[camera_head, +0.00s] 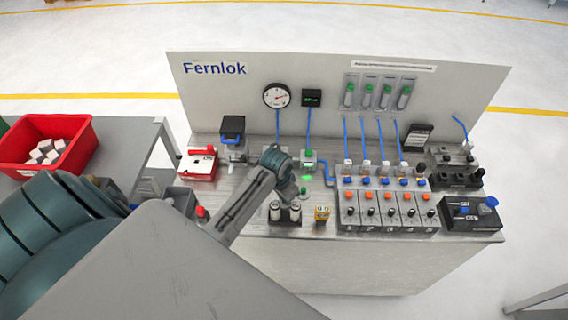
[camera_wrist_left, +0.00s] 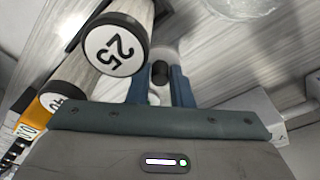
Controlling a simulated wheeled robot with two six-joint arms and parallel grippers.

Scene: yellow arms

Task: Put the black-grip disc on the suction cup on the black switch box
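The black switch box (camera_head: 470,217) stands at the right front of the bench, with a blue round part (camera_head: 491,202) on its top that may be the suction cup. My left gripper (camera_head: 286,180) is low over the middle of the bench, behind two upright cylinders. In the left wrist view my fingers (camera_wrist_left: 161,84) stand a little apart, one on each side of a black grip (camera_wrist_left: 160,72). A pale round part behind the grip may be its disc; the fingers mostly hide it. I cannot tell whether the fingers press on the grip. My right gripper is not in view.
A cylinder marked 25 (camera_wrist_left: 117,45) stands close to my left fingers, with another cylinder and a yellow device (camera_head: 321,214) nearby. Valves and numbered switch units (camera_head: 385,210) fill the bench between gripper and black box. The Fernlok panel (camera_head: 210,95) rises behind.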

